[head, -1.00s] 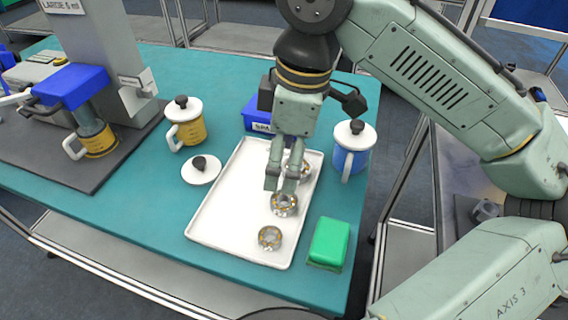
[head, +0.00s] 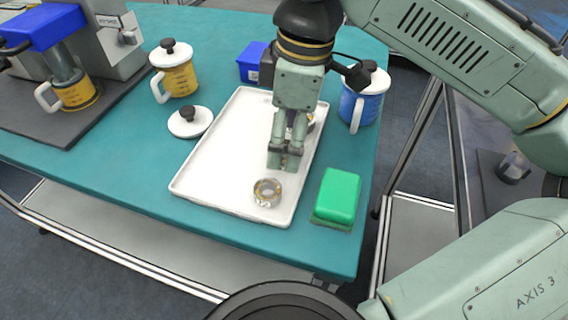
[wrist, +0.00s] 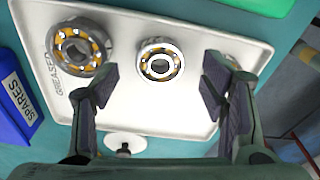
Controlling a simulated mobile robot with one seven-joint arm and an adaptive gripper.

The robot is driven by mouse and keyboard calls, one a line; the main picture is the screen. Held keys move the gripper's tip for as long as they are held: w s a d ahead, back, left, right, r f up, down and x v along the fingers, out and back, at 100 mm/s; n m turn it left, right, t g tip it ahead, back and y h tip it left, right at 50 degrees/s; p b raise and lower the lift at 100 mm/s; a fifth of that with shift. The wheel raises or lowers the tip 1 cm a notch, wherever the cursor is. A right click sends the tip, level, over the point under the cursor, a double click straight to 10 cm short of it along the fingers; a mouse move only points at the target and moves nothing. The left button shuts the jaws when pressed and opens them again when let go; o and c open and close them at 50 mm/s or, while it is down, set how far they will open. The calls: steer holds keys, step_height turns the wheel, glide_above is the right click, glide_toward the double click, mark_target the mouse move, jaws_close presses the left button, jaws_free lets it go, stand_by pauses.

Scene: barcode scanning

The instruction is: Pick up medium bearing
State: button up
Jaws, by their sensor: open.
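Three metal bearings with yellow-orange parts sit in a row on the white tray (head: 222,140). In the wrist view, the middle bearing (wrist: 160,62) looks smaller than the left one (wrist: 78,48) and is probably the medium one. The third is mostly hidden behind my right finger; in the head view it is the front bearing (head: 267,192). My gripper (head: 284,160) is open and points down over the middle bearing, hiding it there. In the wrist view the bearing shows between the spread fingers (wrist: 160,82), touching neither.
A green block (head: 338,195) stands right of the tray. A blue mug (head: 362,103) stands behind it, near the right table edge. A blue SPARES bin (head: 252,64) is at the back. A loose lid (head: 190,122) and a yellow mug (head: 177,80) are left of the tray.

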step_height(320, 180, down, 2)
steer(key=shift+a+f+b, duration=0.1)
steer(key=shift+b, duration=0.6)
steer(key=c, duration=1.4)
